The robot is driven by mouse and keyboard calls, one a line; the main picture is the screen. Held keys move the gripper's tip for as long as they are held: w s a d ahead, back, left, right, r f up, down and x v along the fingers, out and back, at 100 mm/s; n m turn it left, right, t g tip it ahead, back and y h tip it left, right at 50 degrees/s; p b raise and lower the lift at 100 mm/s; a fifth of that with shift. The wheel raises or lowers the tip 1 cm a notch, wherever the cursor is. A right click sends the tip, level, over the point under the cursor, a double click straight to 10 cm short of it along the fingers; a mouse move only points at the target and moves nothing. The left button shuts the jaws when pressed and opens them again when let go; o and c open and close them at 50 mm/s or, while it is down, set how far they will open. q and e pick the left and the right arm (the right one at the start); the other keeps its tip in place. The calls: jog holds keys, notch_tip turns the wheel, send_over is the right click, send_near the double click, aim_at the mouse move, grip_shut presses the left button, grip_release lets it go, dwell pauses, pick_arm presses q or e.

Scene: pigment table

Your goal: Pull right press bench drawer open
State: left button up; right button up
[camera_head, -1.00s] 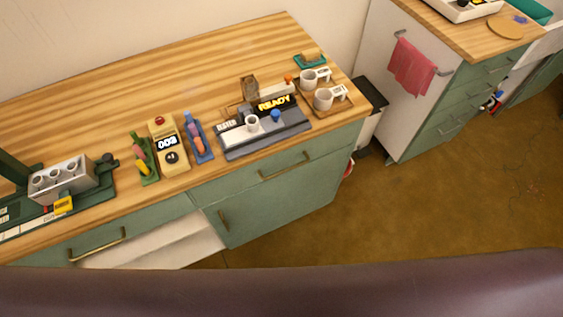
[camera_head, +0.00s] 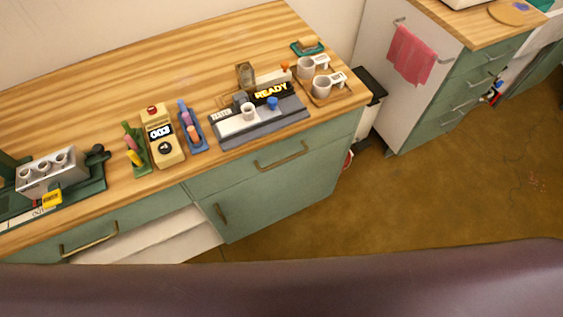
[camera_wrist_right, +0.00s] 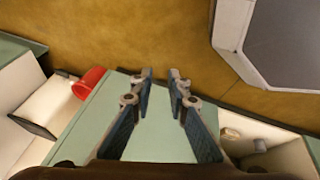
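The press bench (camera_head: 110,90) has a wooden top and green fronts. Its right drawer (camera_head: 320,146) has a brass bar handle (camera_head: 282,156) and looks shut, flush with the front. The left drawer's handle (camera_head: 90,240) shows at lower left. My right gripper (camera_wrist_right: 161,78) is in the right wrist view only; its two dark fingers are apart with nothing between them. Green panels (camera_wrist_right: 155,135) lie behind the fingers in that view, and no drawer handle shows there. My left gripper is in no view.
On the bench stand a grey READY station (camera_head: 260,122), a yellow counter (camera_head: 163,140), a tray with white cups (camera_head: 330,88) and a metal block (camera_head: 50,172). A green cabinet with a pink towel (camera_head: 412,55) stands at right. Brown floor (camera_head: 430,190) is open between them.

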jog(key=w+a+r+n+t+y+b, duration=0.1)
jog(key=w+a+r+n+t, duration=0.15)
jog(key=w, duration=0.35)
jog(key=w+a+r+n+t+b, duration=0.1)
jog(key=w+r+n+b, duration=0.15)
jog(key=w, duration=0.25)
jog(key=n+t+y+b, duration=0.5)
jog(key=n+t, duration=0.1)
jog(key=n, duration=0.4)
send_near(284, 161)
jog(key=x, duration=1)
jog(key=shift+w+a+f, duration=0.1)
jog(key=shift+w+f, duration=0.15)
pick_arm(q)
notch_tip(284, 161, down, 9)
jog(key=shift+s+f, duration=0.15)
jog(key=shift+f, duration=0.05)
pick_arm(e)
jog(key=shift+c, duration=0.2)
grip_shut()
